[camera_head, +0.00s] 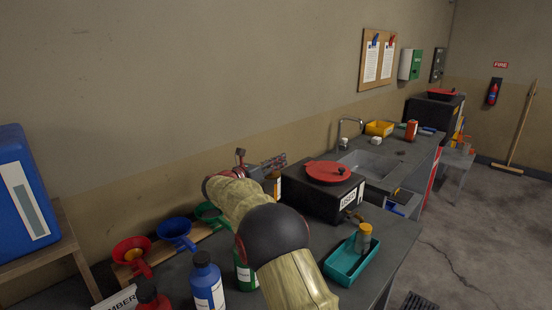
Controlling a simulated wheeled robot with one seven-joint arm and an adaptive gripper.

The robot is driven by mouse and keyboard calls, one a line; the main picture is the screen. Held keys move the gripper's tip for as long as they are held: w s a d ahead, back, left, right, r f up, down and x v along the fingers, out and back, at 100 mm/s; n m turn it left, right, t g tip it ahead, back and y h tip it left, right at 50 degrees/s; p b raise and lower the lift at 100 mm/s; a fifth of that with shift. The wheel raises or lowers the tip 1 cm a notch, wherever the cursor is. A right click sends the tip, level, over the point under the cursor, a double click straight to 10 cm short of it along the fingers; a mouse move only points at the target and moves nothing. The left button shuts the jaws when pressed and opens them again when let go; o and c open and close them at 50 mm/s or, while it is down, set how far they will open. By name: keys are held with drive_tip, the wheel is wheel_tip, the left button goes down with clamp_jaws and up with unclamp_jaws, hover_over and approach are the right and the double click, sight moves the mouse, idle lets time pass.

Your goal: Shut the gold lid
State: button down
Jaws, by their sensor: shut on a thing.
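I cannot make out a gold lid for certain. A small jar (363,240) with a dull yellow top stands in a teal tray (343,274) at the front right of the bench. My gripper (273,164) is small and dark at the far end of my arm, near the wall side of the bench. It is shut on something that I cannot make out. An amber and white container (273,186) shows just below it, partly hidden by my arm. I cannot tell whether they touch.
A black box (343,199) marked USED, with a red lid (328,172), stands right of my arm. A green bottle (245,274), a blue bottle (207,284) and coloured funnels (176,231) crowd the left. A sink (370,163) lies beyond the box.

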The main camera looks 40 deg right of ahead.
drive_tip(key=shift+a+f+m, duration=0.1)
drive_tip(key=shift+f+m, duration=0.3)
drive_tip(key=shift+m, duration=0.7)
drive_tip(key=shift+f, duration=0.1)
drive_tip(key=c, duration=2)
unclamp_jaws()
drive_tip(key=shift+o, duration=0.8)
drive_tip(key=shift+s, duration=0.1)
drive_tip(key=s+a, duration=0.1)
drive_tip(key=a, duration=1)
drive_tip(key=shift+s+a, duration=0.3)
drive_tip(key=shift+a, duration=0.1)
